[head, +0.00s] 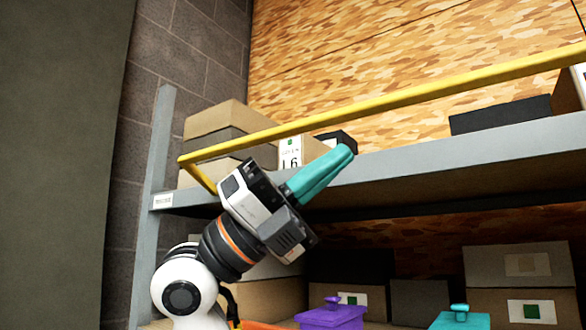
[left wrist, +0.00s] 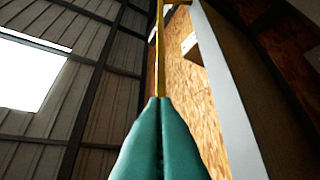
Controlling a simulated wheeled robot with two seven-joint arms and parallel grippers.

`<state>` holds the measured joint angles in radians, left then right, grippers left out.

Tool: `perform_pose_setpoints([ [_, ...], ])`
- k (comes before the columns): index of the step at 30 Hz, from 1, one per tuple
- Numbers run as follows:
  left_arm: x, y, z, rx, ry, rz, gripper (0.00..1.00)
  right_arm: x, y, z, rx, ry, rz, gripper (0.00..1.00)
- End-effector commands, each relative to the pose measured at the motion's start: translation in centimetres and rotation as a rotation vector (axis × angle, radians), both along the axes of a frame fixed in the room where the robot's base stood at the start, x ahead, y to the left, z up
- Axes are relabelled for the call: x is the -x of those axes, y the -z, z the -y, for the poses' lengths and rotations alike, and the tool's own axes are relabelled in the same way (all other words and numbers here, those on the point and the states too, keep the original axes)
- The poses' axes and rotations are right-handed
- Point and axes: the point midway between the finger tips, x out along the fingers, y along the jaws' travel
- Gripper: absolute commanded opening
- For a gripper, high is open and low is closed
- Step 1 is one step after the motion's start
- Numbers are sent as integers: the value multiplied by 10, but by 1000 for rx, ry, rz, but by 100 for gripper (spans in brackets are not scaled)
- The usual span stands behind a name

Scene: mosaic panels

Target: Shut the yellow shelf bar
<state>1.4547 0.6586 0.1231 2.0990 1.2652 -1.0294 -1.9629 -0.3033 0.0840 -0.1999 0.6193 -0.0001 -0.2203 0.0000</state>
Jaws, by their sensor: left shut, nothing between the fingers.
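The yellow shelf bar (head: 385,101) runs across the front of the upper shelf in the head view, rising toward the right. Its left end bends down to the shelf's edge near the left post. My left gripper (head: 347,153) is shut and empty, its teal fingers pointing up and right. In the head view it is below the bar, in front of the upper shelf's edge. In the left wrist view the bar (left wrist: 160,55) stretches away beyond the shut fingertips (left wrist: 160,102). I cannot tell whether they touch. My right gripper is not in view.
The grey upper shelf (head: 480,150) carries stacked boxes (head: 215,120) at the left and a dark box (head: 500,115) at the right. Below are more boxes, a purple container (head: 330,316) and a teal one (head: 460,320). A grey post (head: 155,150) stands at the left.

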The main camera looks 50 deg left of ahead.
Motion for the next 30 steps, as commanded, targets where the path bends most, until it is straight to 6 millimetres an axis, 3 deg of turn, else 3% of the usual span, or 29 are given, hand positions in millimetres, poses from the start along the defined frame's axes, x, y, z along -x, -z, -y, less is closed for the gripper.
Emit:
perform_pose_setpoints([
  [1,-5,-13,7,0,6,-1,0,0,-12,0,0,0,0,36],
  [3,-12,-20,15,1,5,-1,0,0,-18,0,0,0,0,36],
  [9,-25,-43,9,3,3,-1,0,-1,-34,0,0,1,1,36],
  [30,-30,-49,4,4,-1,-11,0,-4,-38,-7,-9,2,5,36],
])
